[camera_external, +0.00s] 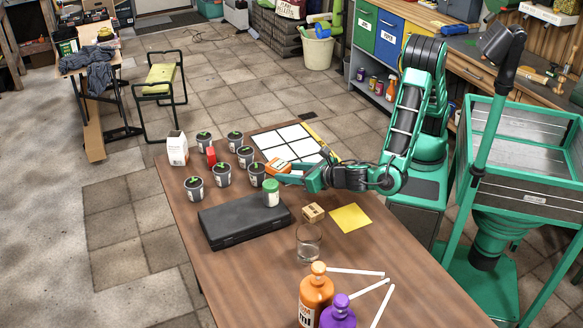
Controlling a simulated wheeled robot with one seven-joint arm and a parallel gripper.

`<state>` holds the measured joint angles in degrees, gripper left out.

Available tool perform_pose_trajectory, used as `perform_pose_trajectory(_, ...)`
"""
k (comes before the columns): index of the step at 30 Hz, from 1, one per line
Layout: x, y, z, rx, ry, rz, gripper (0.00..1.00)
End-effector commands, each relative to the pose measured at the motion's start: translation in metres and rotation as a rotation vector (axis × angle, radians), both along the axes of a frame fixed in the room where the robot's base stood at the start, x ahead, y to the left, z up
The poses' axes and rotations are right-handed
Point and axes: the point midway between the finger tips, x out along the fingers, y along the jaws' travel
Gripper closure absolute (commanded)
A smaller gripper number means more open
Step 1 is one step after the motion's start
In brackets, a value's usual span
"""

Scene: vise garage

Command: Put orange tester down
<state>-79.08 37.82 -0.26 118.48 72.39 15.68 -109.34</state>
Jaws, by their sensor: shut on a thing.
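The fingertips are small and partly hidden by the tester.
The wooden table (250,280) holds several potted seedlings (194,187), a green-lidded jar (271,193), a black case (240,220), a white grid (292,143), a small wooden block (313,212), a yellow sheet (351,217), a glass (308,243) and bottles (316,293). Clear wood lies at the front left.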

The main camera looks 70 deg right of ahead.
Motion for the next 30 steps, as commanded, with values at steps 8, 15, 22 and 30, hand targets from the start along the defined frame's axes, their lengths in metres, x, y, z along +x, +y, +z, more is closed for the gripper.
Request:
perform_pose_trajectory(8, -0.106, 0.033, -0.010, -0.002, 0.001, -0.021, 0.90)
perform_pose_trajectory(15, -0.186, 0.029, -0.018, -0.004, -0.001, -0.041, 0.90)
perform_pose_trajectory(22, -0.232, 0.014, -0.022, 0.004, 0.002, -0.049, 0.90)
perform_pose_trajectory(30, -0.240, 0.011, -0.048, 0.002, 0.004, -0.048, 0.90)
